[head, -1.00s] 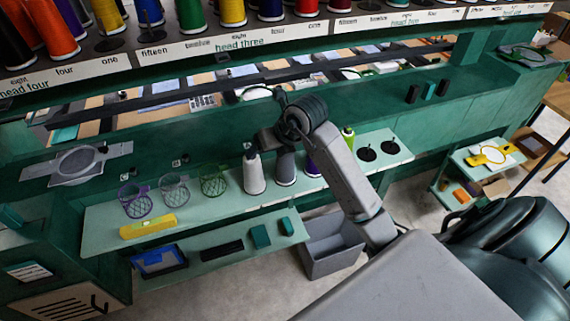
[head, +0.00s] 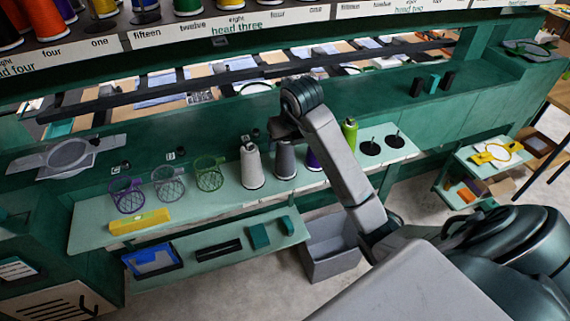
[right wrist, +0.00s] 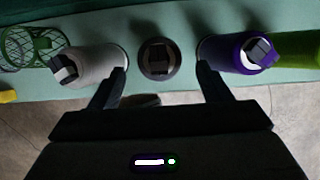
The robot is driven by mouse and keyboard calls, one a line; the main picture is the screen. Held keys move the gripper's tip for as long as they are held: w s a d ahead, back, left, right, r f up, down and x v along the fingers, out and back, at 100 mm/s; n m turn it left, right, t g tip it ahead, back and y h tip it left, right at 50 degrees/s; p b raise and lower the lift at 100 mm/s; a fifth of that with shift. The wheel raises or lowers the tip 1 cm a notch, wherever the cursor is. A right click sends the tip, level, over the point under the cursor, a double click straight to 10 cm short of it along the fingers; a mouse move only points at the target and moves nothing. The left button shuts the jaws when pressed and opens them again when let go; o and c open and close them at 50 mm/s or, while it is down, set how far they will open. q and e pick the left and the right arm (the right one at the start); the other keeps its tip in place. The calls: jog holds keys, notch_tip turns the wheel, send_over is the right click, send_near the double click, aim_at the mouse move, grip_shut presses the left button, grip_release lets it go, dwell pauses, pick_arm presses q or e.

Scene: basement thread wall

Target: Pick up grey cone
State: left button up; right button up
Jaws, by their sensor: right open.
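The grey cone (head: 285,161) stands upright on the pale green shelf, between a white cone (head: 251,167) and a purple cone (head: 314,160). My right gripper (head: 284,130) is above and close to the grey cone's top, and the arm hides part of the purple cone. In the right wrist view the grey cone (right wrist: 160,60) is seen from above, centred just beyond my open right fingertips (right wrist: 157,78). One finger is close to the white cone (right wrist: 98,66) and the other close to the purple cone (right wrist: 232,52). My left gripper is out of view.
A lime green cone (head: 349,134) stands right of the purple one. Mesh cups, including a green one (head: 209,177), and a yellow level (head: 139,221) are on the shelf's left part. A grey bin (head: 330,247) is below. Black discs with pegs (head: 370,147) fill the right end.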

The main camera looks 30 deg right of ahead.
aim_at(285, 148)
jog(key=shift+w+f+b, duration=0.1)
jog(key=shift+f+b, duration=0.2)
jog(key=shift+b, duration=0.05)
jog(key=b+x, duration=0.2)
jog(key=b, duration=0.1)
jog(key=shift+w+f, duration=0.15)
jog(key=shift+f, duration=0.1)
jog(key=shift+p+x, duration=0.45)
jog(key=shift+x, duration=0.55)
jog(key=shift+w+d+r, duration=0.1)
jog(key=shift+d, duration=0.05)
jog(key=shift+c, duration=0.4)
jog(key=c, duration=1.2)
